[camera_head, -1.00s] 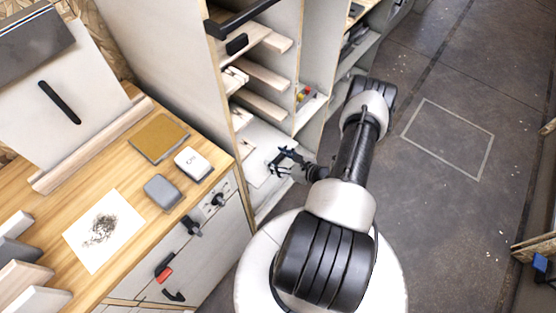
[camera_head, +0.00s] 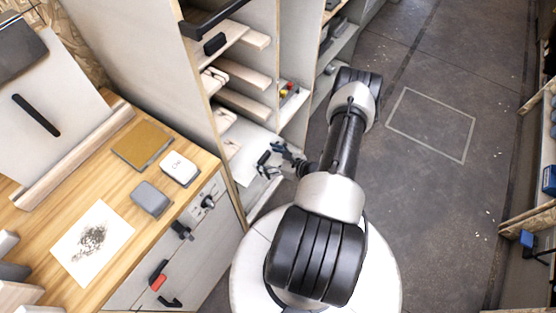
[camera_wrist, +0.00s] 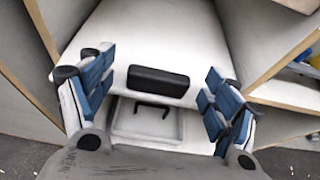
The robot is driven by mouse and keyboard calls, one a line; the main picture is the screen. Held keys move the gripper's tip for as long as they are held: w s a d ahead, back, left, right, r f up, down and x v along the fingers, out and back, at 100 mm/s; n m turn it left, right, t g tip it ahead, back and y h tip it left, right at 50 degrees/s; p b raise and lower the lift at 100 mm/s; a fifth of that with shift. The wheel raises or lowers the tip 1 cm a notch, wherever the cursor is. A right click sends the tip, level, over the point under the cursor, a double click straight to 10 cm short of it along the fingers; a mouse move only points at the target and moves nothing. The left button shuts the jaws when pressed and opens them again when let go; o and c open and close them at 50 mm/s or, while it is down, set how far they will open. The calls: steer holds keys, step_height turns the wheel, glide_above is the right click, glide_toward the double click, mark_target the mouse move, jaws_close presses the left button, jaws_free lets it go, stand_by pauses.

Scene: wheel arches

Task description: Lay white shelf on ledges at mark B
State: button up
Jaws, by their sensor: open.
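A white shelf (camera_wrist: 150,35) with a black handle (camera_wrist: 158,82) on its front edge lies level in a low bay of the cabinet. In the head view the white shelf (camera_head: 249,147) and its dark handle (camera_head: 264,158) show just left of my gripper (camera_head: 279,160). In the wrist view my gripper (camera_wrist: 155,100) is open, with blue-padded fingers either side of the handle and clear gaps to it. Pale wooden ledges (camera_head: 243,103) run along the cabinet walls above. I cannot make out mark B.
Below the shelf is a grey bin (camera_wrist: 146,124) with a black handle. Cabinet side panels (camera_wrist: 265,35) flank the bay closely. A wooden counter (camera_head: 70,208) stands at left with a white block (camera_head: 180,167) and a grey block (camera_head: 150,199). The floor (camera_head: 440,190) at right is clear.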

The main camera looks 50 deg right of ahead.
steer(key=v, duration=1.1)
